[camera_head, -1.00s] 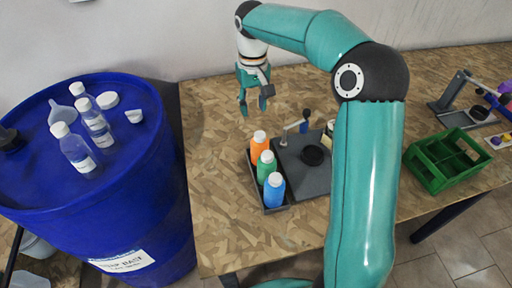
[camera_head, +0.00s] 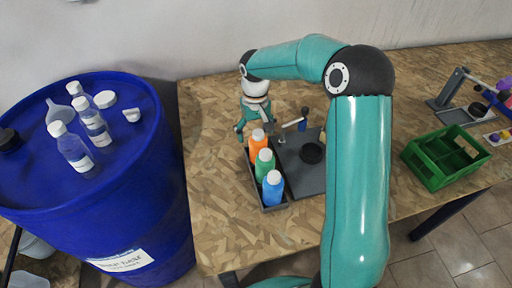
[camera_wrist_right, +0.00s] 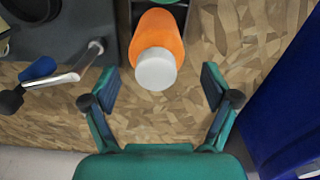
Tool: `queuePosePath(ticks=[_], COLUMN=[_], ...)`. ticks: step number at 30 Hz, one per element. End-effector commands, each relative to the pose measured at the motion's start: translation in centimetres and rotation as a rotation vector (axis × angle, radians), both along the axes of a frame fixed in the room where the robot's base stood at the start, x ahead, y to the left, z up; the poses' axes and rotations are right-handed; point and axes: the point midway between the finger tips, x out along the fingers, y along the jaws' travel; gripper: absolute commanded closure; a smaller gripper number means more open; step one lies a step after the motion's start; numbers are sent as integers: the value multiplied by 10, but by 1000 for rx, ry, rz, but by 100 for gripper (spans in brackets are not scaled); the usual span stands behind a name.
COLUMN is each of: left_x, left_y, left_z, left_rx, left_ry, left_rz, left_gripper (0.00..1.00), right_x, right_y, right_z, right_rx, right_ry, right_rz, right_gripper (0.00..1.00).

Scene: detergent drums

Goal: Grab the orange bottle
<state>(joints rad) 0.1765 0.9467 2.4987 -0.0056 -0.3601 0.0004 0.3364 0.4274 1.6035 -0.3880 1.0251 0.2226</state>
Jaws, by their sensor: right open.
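The orange bottle (camera_head: 256,147) with a white cap stands at the far end of a grey tray (camera_head: 273,208), with the green bottle (camera_head: 264,166) and the blue bottle (camera_head: 272,190) in front of it. My right gripper (camera_head: 254,132) is just behind the orange bottle, partly hiding nothing of its front. In the right wrist view the orange bottle (camera_wrist_right: 158,40) points its cap toward my open right gripper (camera_wrist_right: 160,92), and the cap lies between the lines of the two fingers. The fingers do not touch it. My left gripper is not in view.
A grey device (camera_head: 305,165) with a lever stands right of the tray. A green crate (camera_head: 440,160) is farther right. A blue drum (camera_head: 110,200) with several clear bottles is at the left. The wooden table (camera_head: 210,180) is bare left of the tray.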

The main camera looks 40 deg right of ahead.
Motion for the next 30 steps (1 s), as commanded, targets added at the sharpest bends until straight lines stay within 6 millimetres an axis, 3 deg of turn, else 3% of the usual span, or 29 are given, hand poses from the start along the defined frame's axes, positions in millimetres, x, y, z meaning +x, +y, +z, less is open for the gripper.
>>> queuePosePath(ticks=[7,15,24,30], left_x=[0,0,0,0], left_y=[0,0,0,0], left_z=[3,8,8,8], left_rx=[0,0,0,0], left_ry=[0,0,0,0], left_rz=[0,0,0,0], left_gripper=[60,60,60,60], right_x=[-6,-13,-12,-12], right_y=[1,2,2,3], right_z=[-16,-51,-57,-56], right_rx=[1,1,0,0], right_ry=[4,4,0,0], right_rz=[0,0,0,0], right_gripper=[14,14,14,47])
